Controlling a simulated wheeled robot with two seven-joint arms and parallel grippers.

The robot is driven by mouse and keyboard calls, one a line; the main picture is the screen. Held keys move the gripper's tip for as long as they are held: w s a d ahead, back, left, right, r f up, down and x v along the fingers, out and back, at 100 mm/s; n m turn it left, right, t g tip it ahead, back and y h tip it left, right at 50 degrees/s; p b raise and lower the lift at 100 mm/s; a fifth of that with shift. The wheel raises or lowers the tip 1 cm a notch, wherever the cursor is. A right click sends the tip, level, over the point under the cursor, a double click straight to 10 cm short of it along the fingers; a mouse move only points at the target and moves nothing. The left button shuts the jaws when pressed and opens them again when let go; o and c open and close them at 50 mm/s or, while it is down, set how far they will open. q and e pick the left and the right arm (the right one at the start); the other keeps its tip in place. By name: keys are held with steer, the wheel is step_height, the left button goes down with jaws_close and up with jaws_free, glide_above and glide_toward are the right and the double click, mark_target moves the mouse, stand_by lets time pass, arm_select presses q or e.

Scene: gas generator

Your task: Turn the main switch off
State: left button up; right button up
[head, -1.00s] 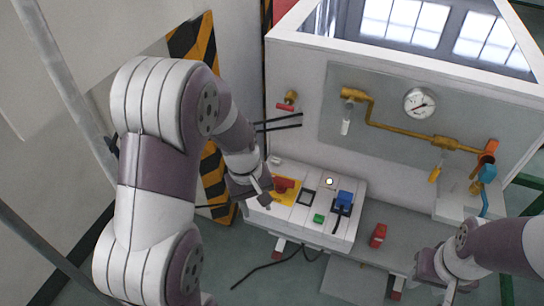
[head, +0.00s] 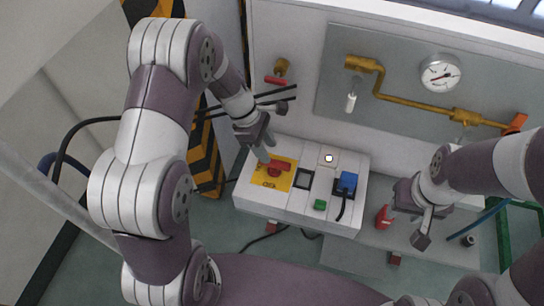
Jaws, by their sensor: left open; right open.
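The main switch (head: 281,169) is a red rotary handle on a yellow plate (head: 262,180), on the left part of a white control box (head: 300,210). My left gripper (head: 264,156) is open, pointing down just at the upper left of the red handle. Its fingertips look very near the handle; I cannot tell whether they touch it. My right gripper (head: 418,226) is open and empty, right of the box, above the ledge.
The box also carries a dark square panel (head: 303,179), a white button (head: 328,159), a green button (head: 320,204) and a blue plug (head: 347,182) with a black cable. A red object (head: 383,217) stands beside my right gripper. Yellow pipes (head: 405,104) and a gauge (head: 440,74) are behind.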

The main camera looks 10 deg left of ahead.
mark_target(275, 161)
arm_select(q)
steer(key=x, duration=0.4)
steer(key=shift+s+d, duration=0.1)
steer(key=shift+s, duration=0.05)
steer(key=shift+f, duration=0.25)
jaws_close()
steer(key=shift+d, duration=0.1)
